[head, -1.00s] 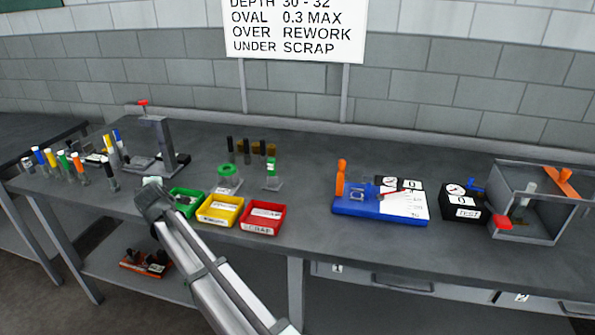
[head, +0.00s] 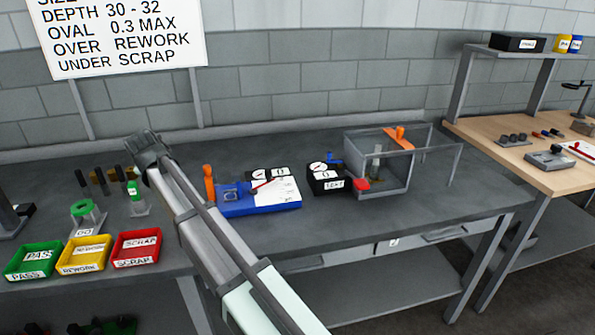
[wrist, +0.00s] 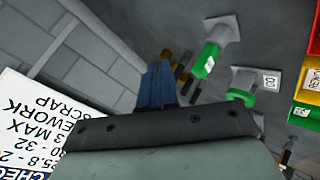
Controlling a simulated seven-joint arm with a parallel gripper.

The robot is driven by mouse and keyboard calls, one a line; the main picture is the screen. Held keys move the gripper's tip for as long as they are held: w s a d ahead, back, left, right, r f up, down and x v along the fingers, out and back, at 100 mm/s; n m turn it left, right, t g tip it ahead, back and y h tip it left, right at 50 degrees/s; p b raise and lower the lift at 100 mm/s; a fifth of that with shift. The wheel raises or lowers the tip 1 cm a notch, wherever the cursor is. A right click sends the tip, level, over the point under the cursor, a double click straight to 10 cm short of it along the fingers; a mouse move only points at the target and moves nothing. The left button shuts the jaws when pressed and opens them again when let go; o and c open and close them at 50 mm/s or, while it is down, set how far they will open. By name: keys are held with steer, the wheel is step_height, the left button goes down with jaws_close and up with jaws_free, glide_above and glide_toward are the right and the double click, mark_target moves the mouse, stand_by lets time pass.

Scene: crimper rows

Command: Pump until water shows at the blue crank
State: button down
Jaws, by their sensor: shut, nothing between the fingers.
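A small blue handle (head: 334,160), which looks like the blue crank, is at the black test box (head: 325,179) with a round gauge, right of centre in the head view. A grey open-framed tank (head: 385,178) stands just right of it, with a red knob (head: 361,184) at its front left and an orange bar (head: 398,136) on top. No water can be made out. My gripper (head: 140,143) is left of these, raised over the bench beside the green-topped gauges, apart from the test box. It is shut and empty; the wrist view shows its fingers (wrist: 158,85).
A blue board (head: 235,208) with an orange upright handle (head: 209,184) lies between my gripper and the test box. Green (head: 32,262), yellow (head: 84,254) and red (head: 135,248) trays line the front left. A wooden bench (head: 545,178) stands at the right.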

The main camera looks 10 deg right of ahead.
mark_target(361, 182)
steer(key=d+m, duration=0.1)
steer(key=d, duration=0.4)
steer(key=w+d+r+m+g+h, duration=0.1)
steer(key=d, duration=0.5)
steer(key=d+r+m, duration=0.1)
steer(key=d, duration=0.4)
steer(key=shift+w+d+r+m+h, duration=0.2)
steer(key=shift+w+d+m+h, duration=0.1)
steer(key=shift+d+h, duration=0.1)
steer(key=s+d+r+m+g+h, duration=0.1)
steer(key=s+d+m, duration=0.1)
steer(key=d, duration=0.7)
steer(key=s+d+r+m+g, duration=0.1)
steer(key=d+r+m, duration=0.1)
steer(key=d, duration=0.7)
steer(key=s+d+r+m+g, duration=0.1)
steer(key=s+d+m, duration=0.1)
steer(key=s+d, duration=0.3)
steer(key=s+d+r+m+g, duration=0.1)
steer(key=s+d, duration=0.4)
steer(key=d, duration=0.6)
steer(key=s+d+r+m+g, duration=0.1)
steer(key=s+d+r+m, duration=0.2)
steer(key=d, duration=0.6)
steer(key=s, duration=0.2)
steer(key=shift+s+r, duration=0.15)
steer(key=shift+s, duration=0.15)
steer(key=shift+d, duration=0.1)
